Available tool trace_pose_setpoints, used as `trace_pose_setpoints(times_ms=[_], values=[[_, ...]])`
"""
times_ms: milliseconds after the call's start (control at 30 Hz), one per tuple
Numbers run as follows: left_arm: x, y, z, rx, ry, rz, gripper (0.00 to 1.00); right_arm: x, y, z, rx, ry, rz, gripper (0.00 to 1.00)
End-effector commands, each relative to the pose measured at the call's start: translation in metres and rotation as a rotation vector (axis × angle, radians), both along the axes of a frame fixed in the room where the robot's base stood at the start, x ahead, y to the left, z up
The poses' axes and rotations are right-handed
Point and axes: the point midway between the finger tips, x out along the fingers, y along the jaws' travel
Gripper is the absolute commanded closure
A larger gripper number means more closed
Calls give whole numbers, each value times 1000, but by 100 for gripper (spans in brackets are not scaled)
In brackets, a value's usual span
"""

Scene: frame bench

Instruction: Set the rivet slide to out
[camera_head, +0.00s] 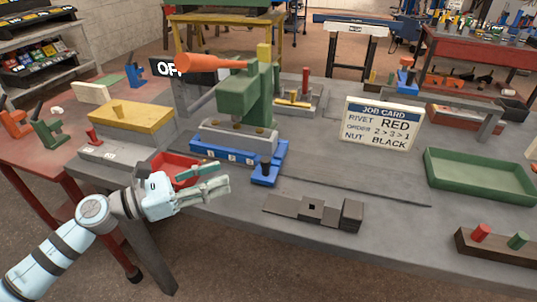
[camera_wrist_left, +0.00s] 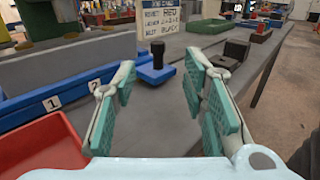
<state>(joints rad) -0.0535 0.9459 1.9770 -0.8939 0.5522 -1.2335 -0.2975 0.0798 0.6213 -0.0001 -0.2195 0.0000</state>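A small blue plate with an upright dark knob (camera_head: 264,178) sits at the right front end of the blue base (camera_head: 212,154) under the green press (camera_head: 243,98); it looks like the rivet slide, though no label on it is readable. In the left wrist view the same plate (camera_wrist_left: 160,76) and knob lie ahead, between the fingertips in the picture. My left gripper (camera_head: 223,178) is open and empty, left of the knob and apart from it. Its two green-padded fingers also show in the left wrist view (camera_wrist_left: 161,63). My right gripper is not in view.
A red tray (camera_head: 160,164) lies by my left wrist. A row of dark blocks (camera_head: 311,210) sits near the bench's front edge. A job card (camera_head: 378,126) and green tray (camera_head: 478,176) stand to the right. The orange press handle (camera_head: 215,63) juts left.

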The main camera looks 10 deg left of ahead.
Motion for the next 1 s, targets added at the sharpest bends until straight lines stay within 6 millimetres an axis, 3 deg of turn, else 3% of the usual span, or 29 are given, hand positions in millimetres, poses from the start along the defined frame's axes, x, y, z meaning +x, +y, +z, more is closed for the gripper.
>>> trace_pose_setpoints(times_ms=[167,600,1000], values=[[17,-16,3,-6,0,12,61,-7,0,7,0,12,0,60],[75,-83,0,-4,7,9,61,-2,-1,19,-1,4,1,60],[87,-96,-1,2,8,9,61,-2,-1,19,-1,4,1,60]])
